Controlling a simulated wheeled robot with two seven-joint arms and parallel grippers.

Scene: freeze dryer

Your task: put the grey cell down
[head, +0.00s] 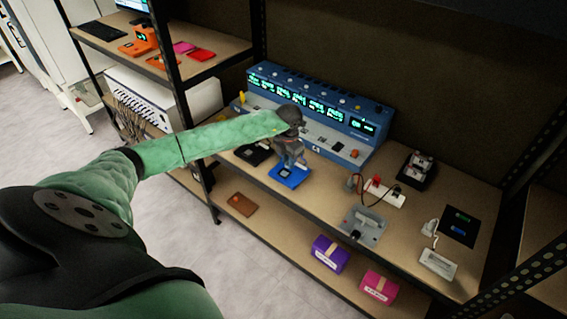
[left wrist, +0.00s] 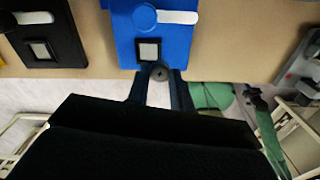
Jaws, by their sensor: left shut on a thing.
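My left gripper (head: 291,163) reaches in from the left over the workbench, just above or at the blue plate (head: 288,175). In the left wrist view the fingers (left wrist: 159,82) are shut on a small round dark grey piece, the grey cell (left wrist: 160,72). It shows at the near edge of the blue plate (left wrist: 178,40), just below a framed pale square (left wrist: 149,51). I cannot tell whether the cell touches the plate. In the head view the cell is too small to make out. My right gripper is not in view.
A black plate (left wrist: 66,32) with a similar square lies left of the blue one. A blue instrument (head: 315,110) with lit displays stands behind. A grey metal fixture (head: 363,226), a white power strip (head: 384,193) and a black tray (head: 416,172) lie to the right.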

